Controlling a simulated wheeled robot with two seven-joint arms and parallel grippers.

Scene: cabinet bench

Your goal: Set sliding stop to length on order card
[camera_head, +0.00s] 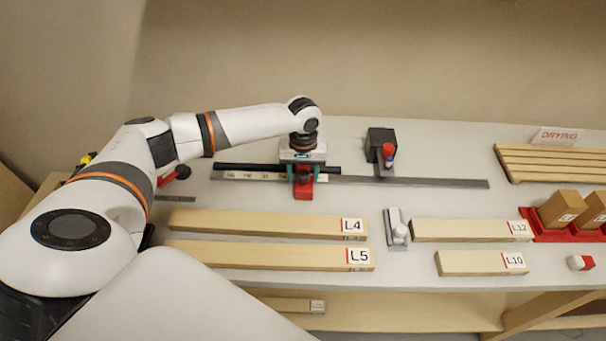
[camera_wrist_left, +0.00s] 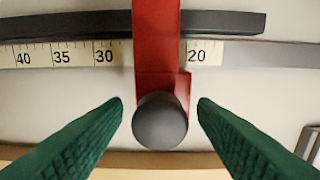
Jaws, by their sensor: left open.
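The red sliding stop (camera_head: 304,191) sits across the ruled rail (camera_head: 405,182) at the back of the bench. In the left wrist view the stop (camera_wrist_left: 157,40) covers the scale (camera_wrist_left: 65,54) between the 30 and 20 marks. Its dark round knob (camera_wrist_left: 160,121) faces the camera. My left gripper (camera_head: 303,174) is over the stop, open; in the left wrist view its green fingers (camera_wrist_left: 160,106) stand on either side of the knob, with gaps. I cannot make out an order card. My right gripper is not in view.
Long wooden bars labelled L4 (camera_head: 265,224) and L5 (camera_head: 265,255) lie in front of the rail. L12 (camera_head: 460,230) and L10 (camera_head: 470,263) lie to the right. A black block (camera_head: 381,138) stands behind the rail. A slatted rack (camera_head: 555,163) is at far right.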

